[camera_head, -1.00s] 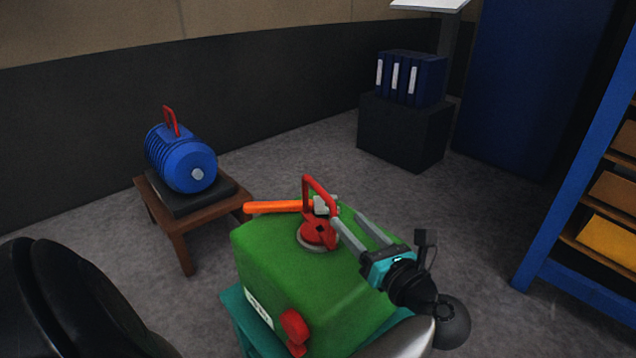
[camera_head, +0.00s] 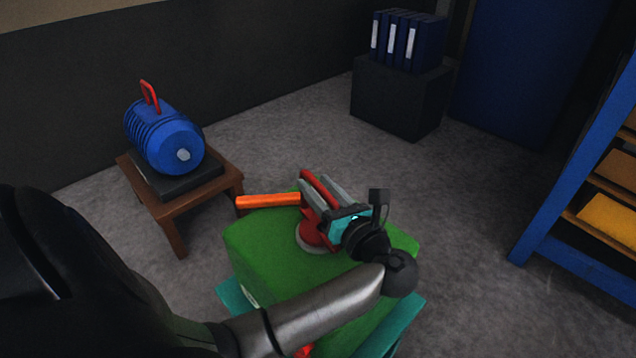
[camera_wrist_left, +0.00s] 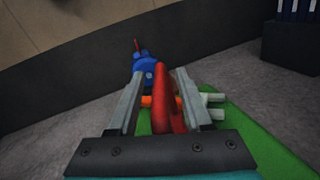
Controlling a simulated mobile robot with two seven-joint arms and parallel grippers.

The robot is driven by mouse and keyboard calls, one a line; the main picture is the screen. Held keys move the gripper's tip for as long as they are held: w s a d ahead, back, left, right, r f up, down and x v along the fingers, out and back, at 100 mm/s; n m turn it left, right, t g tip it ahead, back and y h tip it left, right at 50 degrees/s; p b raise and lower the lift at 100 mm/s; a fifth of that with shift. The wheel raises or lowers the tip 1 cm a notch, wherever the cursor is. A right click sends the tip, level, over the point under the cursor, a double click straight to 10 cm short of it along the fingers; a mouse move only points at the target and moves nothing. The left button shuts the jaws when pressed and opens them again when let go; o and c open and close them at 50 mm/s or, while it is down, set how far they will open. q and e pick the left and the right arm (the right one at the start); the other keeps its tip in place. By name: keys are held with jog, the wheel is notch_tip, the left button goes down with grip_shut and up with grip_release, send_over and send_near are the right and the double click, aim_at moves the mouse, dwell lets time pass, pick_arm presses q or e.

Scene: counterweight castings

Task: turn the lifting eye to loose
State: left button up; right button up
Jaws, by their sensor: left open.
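The red lifting eye (camera_head: 311,233) stands on a pale round seat on top of the green casting (camera_head: 262,262). An orange bar (camera_head: 268,201) sticks out to the left beside it. My left gripper (camera_head: 320,186) is at the eye's upper part, its fingers pointing away and partly covering it. In the left wrist view, the left gripper (camera_wrist_left: 161,76) is open, with the red eye (camera_wrist_left: 168,100) between its fingers, closer to the right one. A gap shows on the left side; I cannot tell if the right finger touches. My right gripper is out of view.
A blue ribbed motor (camera_head: 165,143) with a red handle sits on a small wooden table (camera_head: 175,211) at left. A dark box (camera_head: 398,97) with blue binders (camera_head: 408,42) stands behind. A blue shelf rack (camera_head: 560,190) is at right. Grey floor between them is clear.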

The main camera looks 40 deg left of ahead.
pick_arm(q)
jog(key=shift+c, duration=0.3)
grip_shut()
dwell(1.0)
